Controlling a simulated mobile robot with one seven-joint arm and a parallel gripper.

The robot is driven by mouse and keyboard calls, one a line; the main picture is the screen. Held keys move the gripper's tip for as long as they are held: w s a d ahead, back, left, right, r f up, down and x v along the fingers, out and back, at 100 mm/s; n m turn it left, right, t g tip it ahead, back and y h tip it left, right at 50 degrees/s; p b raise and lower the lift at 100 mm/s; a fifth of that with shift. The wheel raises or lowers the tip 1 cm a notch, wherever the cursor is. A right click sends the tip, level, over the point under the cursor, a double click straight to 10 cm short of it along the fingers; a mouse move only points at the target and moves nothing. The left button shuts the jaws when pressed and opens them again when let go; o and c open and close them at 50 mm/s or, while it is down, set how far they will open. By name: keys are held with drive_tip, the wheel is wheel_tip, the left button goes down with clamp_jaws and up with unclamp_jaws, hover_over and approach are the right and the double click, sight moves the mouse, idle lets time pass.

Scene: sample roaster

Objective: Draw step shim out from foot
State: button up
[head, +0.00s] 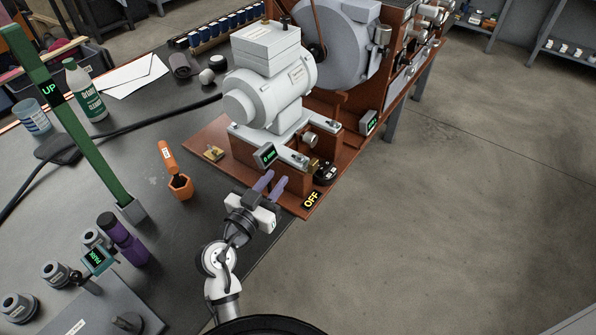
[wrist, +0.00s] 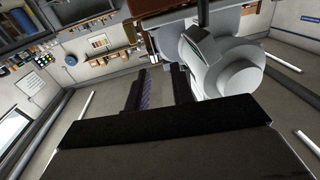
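The grey motor (head: 270,92) stands on a reddish-brown base plate (head: 205,132), and its near foot (head: 291,157) rests on a brown block. A small brass piece (head: 313,164) shows at the right end of this foot. Another small brass piece (head: 213,153) lies on the plate to the left. I cannot tell which is the step shim. My gripper (head: 271,181) is open and empty, in front of the near foot, with its fingers pointing toward the brown block. In the wrist view, the two dark fingers (wrist: 159,82) are apart with nothing between them.
A green post (head: 75,130) and purple bottle (head: 125,240) stand farther left. Open floor lies right.

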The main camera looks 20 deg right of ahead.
sight(316, 159)
drive_tip(key=shift+m+g+h, duration=0.5)
drive_tip(key=shift+m+g, duration=0.1)
drive_tip(key=shift+g, duration=0.3)
drive_tip(key=w+d+p, duration=0.1)
drive_tip(key=w+d, duration=0.1)
drive_tip(key=d, duration=0.2)
drive_tip(key=w+d+f+p, duration=0.1)
drive_tip(key=d+p, duration=0.1)
drive_tip(key=d, duration=0.2)
drive_tip(key=w+d+p, duration=0.2)
drive_tip(key=d, duration=0.2)
drive_tip(key=shift+w+f, duration=0.3)
drive_tip(key=shift+w, duration=0.05)
drive_tip(key=shift+w+d+f, duration=0.15)
drive_tip(key=shift+w+d, duration=0.2)
drive_tip(key=shift+d, duration=0.1)
clamp_jaws()
